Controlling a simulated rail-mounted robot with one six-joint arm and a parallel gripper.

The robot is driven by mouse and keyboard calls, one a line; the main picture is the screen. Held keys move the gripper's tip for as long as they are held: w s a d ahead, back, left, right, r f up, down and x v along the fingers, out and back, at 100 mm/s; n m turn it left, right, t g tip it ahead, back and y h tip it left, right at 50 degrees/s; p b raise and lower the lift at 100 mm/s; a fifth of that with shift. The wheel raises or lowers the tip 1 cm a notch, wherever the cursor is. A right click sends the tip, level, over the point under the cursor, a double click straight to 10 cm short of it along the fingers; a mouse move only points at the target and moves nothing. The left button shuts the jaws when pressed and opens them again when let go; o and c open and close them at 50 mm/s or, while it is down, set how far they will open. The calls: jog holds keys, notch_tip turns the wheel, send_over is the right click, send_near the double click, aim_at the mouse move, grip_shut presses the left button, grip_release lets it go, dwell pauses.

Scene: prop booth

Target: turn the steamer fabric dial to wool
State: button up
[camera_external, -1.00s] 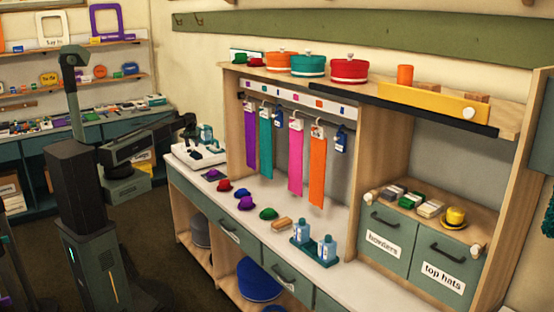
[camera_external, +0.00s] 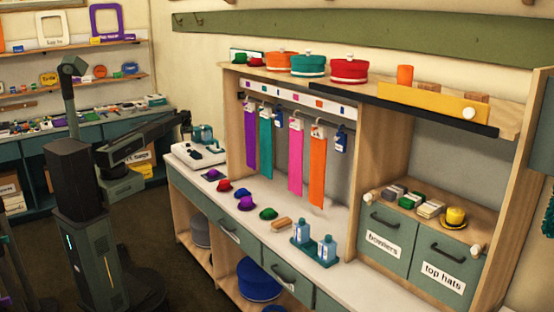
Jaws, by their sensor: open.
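A white appliance with teal parts (camera_external: 197,154), which looks like the steamer, stands at the far left end of the white counter. Its fabric dial is too small to make out, so I cannot tell its setting. My gripper (camera_external: 187,123) is a small dark shape above and just left of the appliance's teal parts. It is open and appears empty and apart from the appliance. The fingertips are hard to separate at this size.
Several small coloured hats, including a purple one (camera_external: 246,203), lie along the counter (camera_external: 222,181). A teal tray (camera_external: 315,254) with bottles stands farther right. Coloured strips, including a purple one (camera_external: 251,137), hang above the counter. Open floor (camera_external: 180,255) lies in front.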

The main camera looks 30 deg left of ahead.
aim_at(188, 145)
notch_tip(188, 145, down, 4)
jog(key=shift+b, duration=1.1)
jog(key=shift+r, duration=0.15)
jog(key=c, duration=0.9)
